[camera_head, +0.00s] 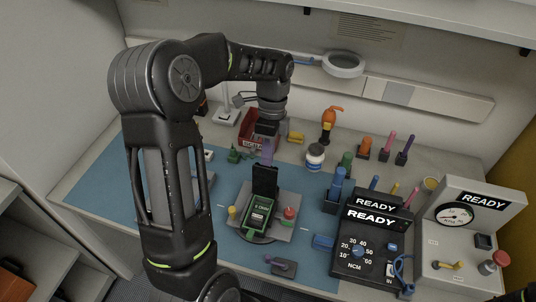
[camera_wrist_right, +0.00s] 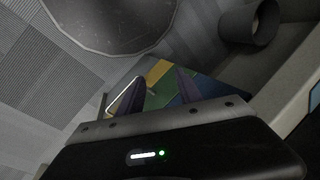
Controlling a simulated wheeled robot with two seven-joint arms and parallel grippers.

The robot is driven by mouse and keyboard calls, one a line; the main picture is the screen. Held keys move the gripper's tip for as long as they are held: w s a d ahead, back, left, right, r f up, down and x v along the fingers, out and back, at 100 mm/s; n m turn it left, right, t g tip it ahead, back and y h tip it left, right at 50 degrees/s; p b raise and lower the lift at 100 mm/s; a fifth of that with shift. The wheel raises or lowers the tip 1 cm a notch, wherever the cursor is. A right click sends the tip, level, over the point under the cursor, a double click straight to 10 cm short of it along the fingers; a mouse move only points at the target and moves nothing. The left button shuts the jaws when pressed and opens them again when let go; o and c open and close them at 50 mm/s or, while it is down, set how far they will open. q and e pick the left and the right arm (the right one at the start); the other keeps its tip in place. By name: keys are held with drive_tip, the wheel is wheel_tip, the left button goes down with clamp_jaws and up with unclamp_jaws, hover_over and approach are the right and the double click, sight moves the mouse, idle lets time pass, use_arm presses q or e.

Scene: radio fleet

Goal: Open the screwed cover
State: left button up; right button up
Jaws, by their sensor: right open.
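A green device with a dark frame (camera_head: 258,214) lies on a grey fixture plate (camera_head: 283,205) in the head view. A black upright piece (camera_head: 264,180) stands at its far end; I cannot tell whether this is the cover. My left gripper (camera_head: 267,155) points down just above and behind that piece, its purple fingers partly hidden. I cannot tell whether they touch anything or how wide they are. In the right wrist view my right gripper (camera_wrist_right: 157,92) is open, with two dark fingers apart and nothing held between them.
The blue mat (camera_head: 205,225) has some clear room left of the fixture. A black READY torque unit (camera_head: 368,245) and a grey gauge box (camera_head: 462,240) stand at right. A white jar (camera_head: 314,157), a red bin (camera_head: 250,142) and several coloured-handled tools stand behind.

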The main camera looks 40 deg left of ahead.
sight(266, 178)
use_arm(q)
drive_tip(key=o, duration=0.6)
drive_tip(key=shift+s+d+f+g, duration=0.15)
drive_tip(key=shift+s+f, duration=0.35)
drive_tip(key=shift+s, duration=0.05)
drive_tip(key=shift+s+d+f+g, duration=0.15)
drive_tip(key=shift+s+f, duration=0.35)
drive_tip(key=shift+o, duration=1.1)
drive_tip(key=shift+w, duration=0.2)
